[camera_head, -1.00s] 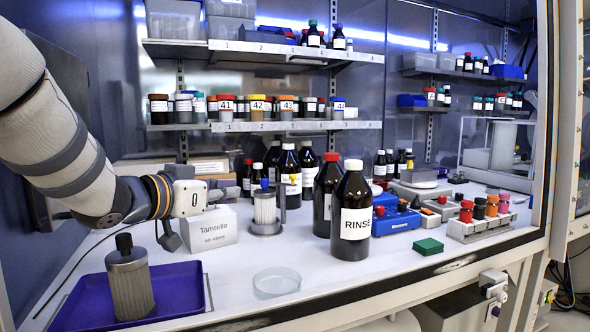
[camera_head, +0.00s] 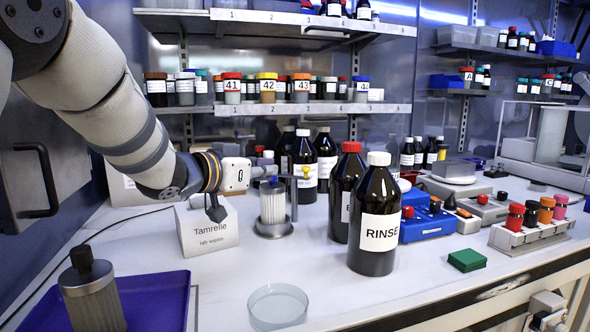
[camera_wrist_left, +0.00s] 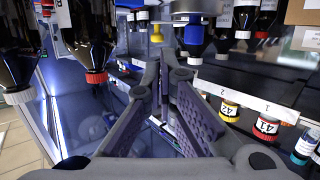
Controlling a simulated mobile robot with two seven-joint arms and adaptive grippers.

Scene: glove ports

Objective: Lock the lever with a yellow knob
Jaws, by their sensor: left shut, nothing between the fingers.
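The yellow knob (camera_head: 305,172) is on a small dark lever beside the blue-topped white ribbed cartridge (camera_head: 272,202) on its round stand. In the left wrist view the yellow knob (camera_wrist_left: 157,34) shows just beyond the fingertips, next to the blue top (camera_wrist_left: 193,36). My left gripper (camera_head: 268,173) comes in from the left at about knob height, close to the cartridge's blue top. Its fingers (camera_wrist_left: 162,62) are together and hold nothing. I cannot tell whether they touch the lever. My right gripper is out of view.
The Tamrelle wipes box (camera_head: 208,228) stands below my left wrist. Two dark bottles, including the RINSE one (camera_head: 377,220), stand to the right of the stand. A glass dish (camera_head: 278,306) and a purple tray (camera_head: 165,300) are in front. Shelves (camera_head: 300,109) hold jars behind.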

